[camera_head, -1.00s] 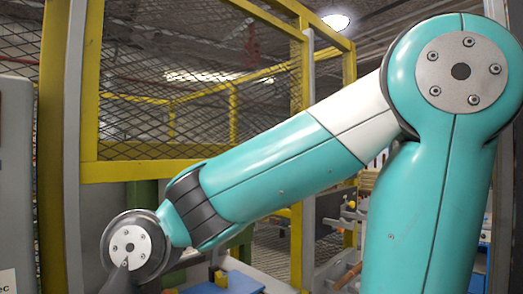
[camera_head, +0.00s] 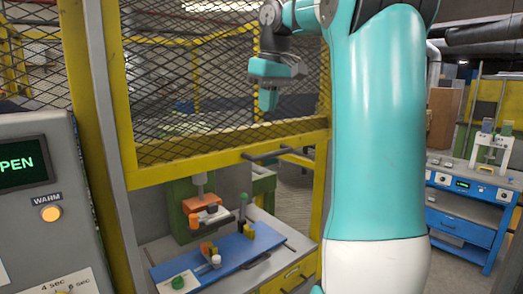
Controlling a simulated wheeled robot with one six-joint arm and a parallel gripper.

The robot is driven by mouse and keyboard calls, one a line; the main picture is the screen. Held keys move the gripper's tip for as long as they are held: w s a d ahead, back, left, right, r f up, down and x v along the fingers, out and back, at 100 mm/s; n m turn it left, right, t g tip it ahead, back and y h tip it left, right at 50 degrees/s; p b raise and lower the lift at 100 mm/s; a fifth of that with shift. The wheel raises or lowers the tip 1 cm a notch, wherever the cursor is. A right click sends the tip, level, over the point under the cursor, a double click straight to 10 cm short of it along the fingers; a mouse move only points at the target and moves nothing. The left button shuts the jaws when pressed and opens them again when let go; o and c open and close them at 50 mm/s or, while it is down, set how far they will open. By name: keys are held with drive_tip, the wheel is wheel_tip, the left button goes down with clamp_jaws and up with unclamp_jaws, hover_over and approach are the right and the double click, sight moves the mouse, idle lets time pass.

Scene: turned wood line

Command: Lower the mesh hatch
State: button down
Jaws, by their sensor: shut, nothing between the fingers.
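The mesh hatch (camera_head: 222,158) is a yellow-framed black mesh panel in the head view. It stands raised, with its bottom bar above the opening of the machine. A dark bar handle (camera_head: 278,154) sticks out from the right part of that bottom bar. My gripper (camera_head: 268,104) points down in front of the mesh, above the handle and apart from it in the picture. Its fingers are together with nothing between them. My arm hides the right edge of the frame and part of what lies behind.
Below the hatch, a blue plate (camera_head: 235,257) bears small coloured parts, under a green and orange machine (camera_head: 203,208). At left a grey control box (camera_head: 50,175) shows "PEN" on its screen and a lit orange "WARM" lamp. A blue workbench (camera_head: 470,205) stands at right.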

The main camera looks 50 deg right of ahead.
sight(261, 157)
drive_tip(key=f+b, duration=0.2)
drive_tip(key=f, duration=0.1)
drive_tip(key=w+f+b, duration=0.1)
drive_tip(key=f+b, duration=0.2)
drive_tip(key=f, duration=0.1)
drive_tip(key=w+f+b, duration=0.1)
drive_tip(key=f+b, duration=0.1)
drive_tip(key=f, duration=0.2)
drive_tip(key=shift+d+f+b, duration=0.15)
drive_tip(key=shift+d+b, duration=0.05)
drive_tip(key=shift+b, duration=0.1)
drive_tip(key=shift+f, duration=0.1)
wheel_tip(261, 157, down, 49)
drive_tip(key=b, duration=3.4)
drive_tip(key=shift+f, duration=0.15)
drive_tip(key=shift+s+a+f, duration=0.1)
wheel_tip(261, 157, up, 15)
drive_tip(key=s+p, duration=0.2)
drive_tip(key=p, duration=0.3)
drive_tip(key=shift+s+a, duration=0.15)
drive_tip(key=shift+a, duration=0.1)
drive_tip(key=shift+f, duration=0.15)
